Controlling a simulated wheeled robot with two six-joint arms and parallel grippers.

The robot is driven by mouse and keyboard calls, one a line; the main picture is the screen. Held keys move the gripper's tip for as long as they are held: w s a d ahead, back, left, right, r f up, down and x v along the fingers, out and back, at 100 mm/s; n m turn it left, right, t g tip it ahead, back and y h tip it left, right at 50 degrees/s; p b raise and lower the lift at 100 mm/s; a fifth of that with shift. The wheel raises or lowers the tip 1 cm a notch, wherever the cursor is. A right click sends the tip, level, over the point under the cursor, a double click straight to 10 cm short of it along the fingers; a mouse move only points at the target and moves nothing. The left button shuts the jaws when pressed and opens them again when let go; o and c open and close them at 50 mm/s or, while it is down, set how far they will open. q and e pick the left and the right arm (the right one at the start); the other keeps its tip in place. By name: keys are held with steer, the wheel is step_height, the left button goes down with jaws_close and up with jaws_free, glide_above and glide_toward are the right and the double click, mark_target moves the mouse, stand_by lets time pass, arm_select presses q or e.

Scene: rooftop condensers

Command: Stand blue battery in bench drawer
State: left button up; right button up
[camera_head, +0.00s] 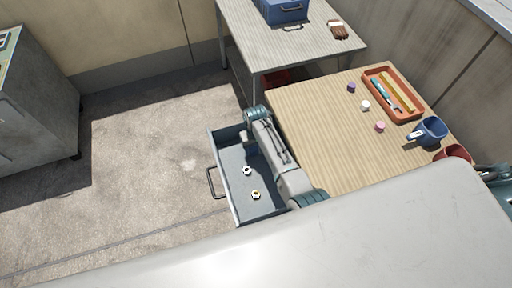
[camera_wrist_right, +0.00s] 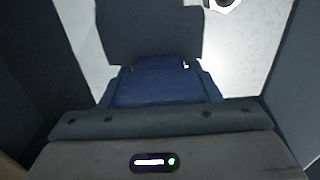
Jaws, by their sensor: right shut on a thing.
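The bench drawer (camera_head: 217,147) stands pulled out at the left side of the wooden-topped bench (camera_head: 315,130), its grey floor partly covered by my arm. My right arm reaches over the drawer, and its gripper is hidden below it in the head view. In the right wrist view my right gripper (camera_wrist_right: 160,80) is shut on a dark blue block, which I take for the blue battery (camera_wrist_right: 165,90), above a pale floor between dark walls. I cannot tell whether the battery touches the floor. My left gripper is not in view.
Two small pale ring-like pieces (camera_head: 247,171) (camera_head: 256,195) lie on the drawer floor. On the bench are an orange tray (camera_head: 402,117), a blue mug (camera_head: 433,130), a reddish bowl (camera_head: 455,152) and small caps (camera_head: 365,105). A grey table (camera_head: 275,50) with a blue box (camera_head: 283,12) stands behind.

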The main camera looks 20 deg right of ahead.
steer(key=o, duration=1.1)
steer(key=shift+f, duration=0.1)
steer(key=shift+o, duration=0.2)
step_height(320, 180, up, 12)
steer(key=shift+r, duration=0.15)
